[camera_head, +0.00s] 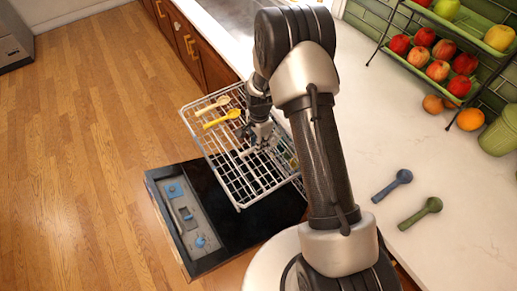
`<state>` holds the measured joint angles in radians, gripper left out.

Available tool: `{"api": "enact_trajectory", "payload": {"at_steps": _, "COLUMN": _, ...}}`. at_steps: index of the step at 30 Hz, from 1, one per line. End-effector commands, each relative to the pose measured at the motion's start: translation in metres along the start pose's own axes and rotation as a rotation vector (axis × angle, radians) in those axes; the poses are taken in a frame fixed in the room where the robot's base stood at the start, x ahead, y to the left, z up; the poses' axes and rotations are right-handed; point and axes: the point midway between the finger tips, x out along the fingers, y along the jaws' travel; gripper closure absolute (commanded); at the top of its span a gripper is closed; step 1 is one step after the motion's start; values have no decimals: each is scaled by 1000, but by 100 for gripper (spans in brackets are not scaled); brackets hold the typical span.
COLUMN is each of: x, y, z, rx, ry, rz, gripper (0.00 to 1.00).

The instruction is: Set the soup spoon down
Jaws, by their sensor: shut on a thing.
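My gripper (258,146) is low over the dishwasher rack (240,199), near its middle. It is shut on a small pale piece that shows at its fingertips, which I take to be the soup spoon (247,153). Most of it is hidden by the fingers and arm, and I cannot tell whether it touches the rack wires. A cream spoon (212,105) and a yellow spoon (222,119) lie at the rack's far left part, apart from my gripper.
The rack sits above the open dishwasher door (194,222). A blue spoon (392,186) and a green spoon (420,213) lie on the white counter (455,245) at right. A tiered fruit stand (440,70) and green pot (500,133) stand behind. The rack's front left is clear.

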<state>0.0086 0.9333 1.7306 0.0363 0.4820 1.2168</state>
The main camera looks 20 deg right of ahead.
Motion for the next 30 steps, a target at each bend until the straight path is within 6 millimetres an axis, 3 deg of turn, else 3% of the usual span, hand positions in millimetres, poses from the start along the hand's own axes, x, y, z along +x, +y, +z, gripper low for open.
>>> {"api": "enact_trajectory", "payload": {"at_steps": 6, "x": 35, "y": 1, "z": 0, "rx": 0, "ry": -1, "rz": 3, "gripper": 100}}
{"api": "enact_trajectory", "payload": {"at_steps": 19, "x": 42, "y": 1, "z": 0, "rx": 0, "ry": 0, "rz": 1, "gripper": 100}}
{"api": "enact_trajectory", "payload": {"at_steps": 20, "x": 41, "y": 1, "z": 0, "rx": 0, "ry": 0, "rz": 1, "gripper": 83}}
{"api": "enact_trajectory", "payload": {"at_steps": 28, "x": 40, "y": 1, "z": 0, "rx": 0, "ry": 0, "rz": 1, "gripper": 65}}
{"api": "enact_trajectory", "payload": {"at_steps": 30, "x": 40, "y": 1, "z": 0, "rx": 0, "ry": 0, "rz": 1, "gripper": 65}}
